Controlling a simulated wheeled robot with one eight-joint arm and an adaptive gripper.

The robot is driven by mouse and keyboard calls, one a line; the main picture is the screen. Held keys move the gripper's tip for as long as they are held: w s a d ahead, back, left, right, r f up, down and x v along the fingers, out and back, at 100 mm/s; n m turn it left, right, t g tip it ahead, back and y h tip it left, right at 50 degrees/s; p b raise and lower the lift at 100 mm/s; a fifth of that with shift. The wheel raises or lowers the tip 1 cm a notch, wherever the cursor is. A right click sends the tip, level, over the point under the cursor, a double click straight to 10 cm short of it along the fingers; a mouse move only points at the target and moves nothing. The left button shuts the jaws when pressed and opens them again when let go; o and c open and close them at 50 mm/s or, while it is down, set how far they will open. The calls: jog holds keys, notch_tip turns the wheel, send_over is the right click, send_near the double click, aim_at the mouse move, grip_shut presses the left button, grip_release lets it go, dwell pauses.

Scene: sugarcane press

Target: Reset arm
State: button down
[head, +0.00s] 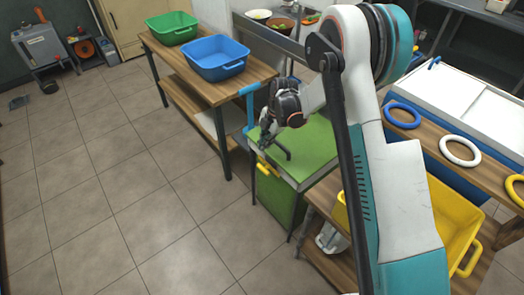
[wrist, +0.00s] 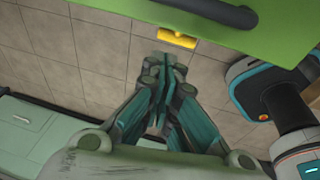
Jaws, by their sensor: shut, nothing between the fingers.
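My gripper (head: 267,137) is at the near left edge of a green-topped machine (head: 310,151) in the head view. In the wrist view my gripper (wrist: 165,62) points out over the tiled floor, its two fingers together with nothing between them. The machine's green panel (wrist: 278,30) and a dark bar handle (wrist: 215,12) show at the top of the wrist view. A dark handle (head: 282,149) also stands on the green top in the head view, close to the gripper; I cannot tell whether they touch. My arm hides part of the machine's right side.
A wooden table (head: 150,42) holds a green basin (head: 172,28) and a blue basin (head: 215,58). A yellow crate (head: 455,225) and a shelf with blue, white and yellow rings (head: 460,151) are at right. Tiled floor (head: 110,200) at left is clear.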

jog(key=s+d+r+m+t, duration=0.15)
jog(key=s+r+m, duration=0.25)
jog(key=r, duration=0.4)
jog(key=s+d+r+m+t+h, duration=0.1)
jog(key=s+d+r+m, duration=0.25)
jog(key=r, duration=0.55)
jog(key=s+d+r+m+t, duration=0.1)
jog(key=s+r+m, duration=0.3)
jog(key=r, duration=0.4)
jog(key=s+d+r+m+t+h, duration=0.1)
jog(key=s+d+r+m+t, duration=0.1)
jog(key=s+m, duration=0.4)
jog(key=s+d+r+m+t, duration=0.1)
jog(key=s+d+r+m, duration=0.2)
jog(key=s+m, duration=0.4)
jog(key=s+d, duration=0.1)
jog(key=s, duration=0.7)
jog(key=shift+s+t+h, duration=0.3)
jog(key=shift+t+h, duration=0.05)
jog(key=shift+h, duration=0.05)
jog(key=c, duration=2.4)
grip_release()
jog(key=shift+d+m, duration=0.1)
jog(key=shift+m, duration=0.15)
